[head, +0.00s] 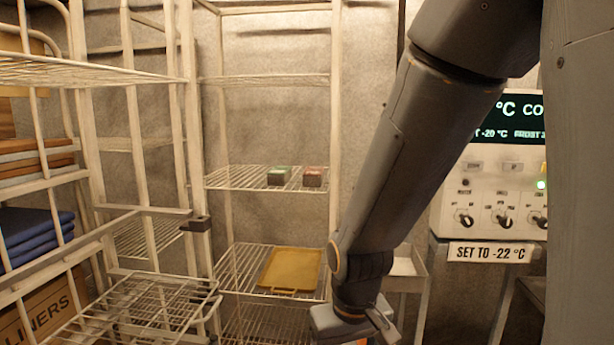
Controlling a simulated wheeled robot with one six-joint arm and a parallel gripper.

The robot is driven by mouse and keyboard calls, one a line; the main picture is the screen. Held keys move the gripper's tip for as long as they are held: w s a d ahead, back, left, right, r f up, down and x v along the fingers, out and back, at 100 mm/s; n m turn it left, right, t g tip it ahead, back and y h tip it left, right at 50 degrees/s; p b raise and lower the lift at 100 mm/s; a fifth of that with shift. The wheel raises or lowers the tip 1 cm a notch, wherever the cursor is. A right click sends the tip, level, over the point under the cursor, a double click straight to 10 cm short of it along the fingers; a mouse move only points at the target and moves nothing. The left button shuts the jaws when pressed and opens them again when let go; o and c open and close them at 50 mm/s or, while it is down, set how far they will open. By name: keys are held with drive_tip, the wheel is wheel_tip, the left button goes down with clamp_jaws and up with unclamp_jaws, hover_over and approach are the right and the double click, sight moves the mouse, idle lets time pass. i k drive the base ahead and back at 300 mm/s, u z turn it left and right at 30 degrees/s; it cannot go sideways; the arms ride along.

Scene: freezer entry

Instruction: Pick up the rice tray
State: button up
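A flat yellow-tan tray (291,270) lies on a lower wire shelf of the back rack. Two small dark boxes sit on the shelf above it, one with a green top (279,175) and one with a red top (313,176). No label for rice is readable on any of them. My gripper (356,325) hangs at the bottom edge of the head view, to the right of and lower in the picture than the yellow-tan tray. Its fingers are mostly cut off, so its opening does not show.
The white wire rack (268,79) has upright posts. An open wire gate or rack (150,302) stands front left. Folded blue cloths (33,232) and a carton (45,318) fill the left shelves. A control panel (492,195) stands at right, above a "SET TO -22 °C" sign (489,253).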

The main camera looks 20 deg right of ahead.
sight(278, 175)
drive_tip(key=u, duration=0.35)
drive_tip(key=i, duration=1.1)
drive_tip(key=z, duration=0.5)
